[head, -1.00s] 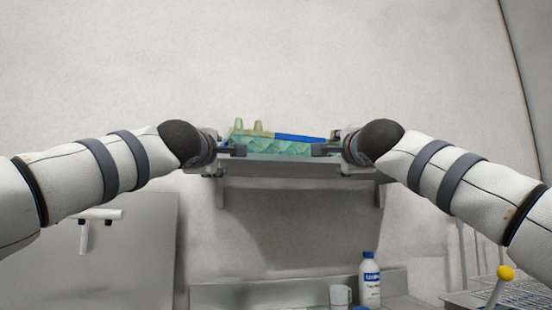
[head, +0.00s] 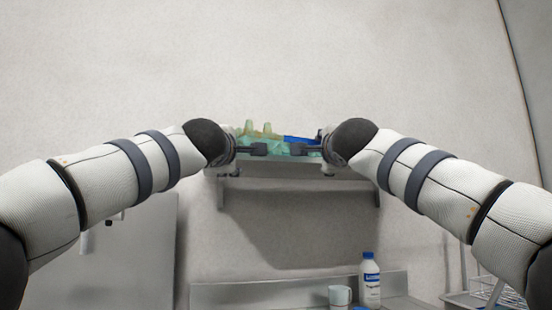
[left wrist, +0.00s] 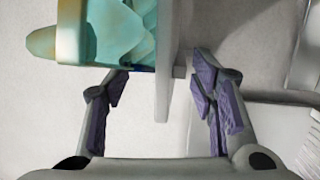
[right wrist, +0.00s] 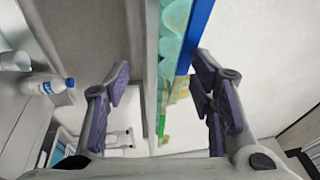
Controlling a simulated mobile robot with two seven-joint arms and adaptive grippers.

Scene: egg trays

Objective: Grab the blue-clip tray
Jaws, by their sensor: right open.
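The blue-clip tray, a teal egg tray (head: 272,147) with a blue clip strip (head: 300,140) on its right part, sits on a wall shelf (head: 285,171). My left gripper (head: 258,149) and right gripper (head: 305,149) are before the tray's near side, hiding part of it. In the left wrist view, the left fingers (left wrist: 155,78) are spread, with the shelf board (left wrist: 163,85) between them and the teal tray (left wrist: 105,30) at top left. In the right wrist view, the right fingers (right wrist: 161,75) are spread around the shelf edge; the tray's blue strip (right wrist: 196,32) shows near the right finger. Contact cannot be told.
Yellowish cones (head: 250,128) stand up at the tray's left part. Below, a white bottle (head: 370,280) and a mug (head: 340,296) stand on a counter. A wire rack (head: 497,292) is at lower right. The wall above the shelf is bare.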

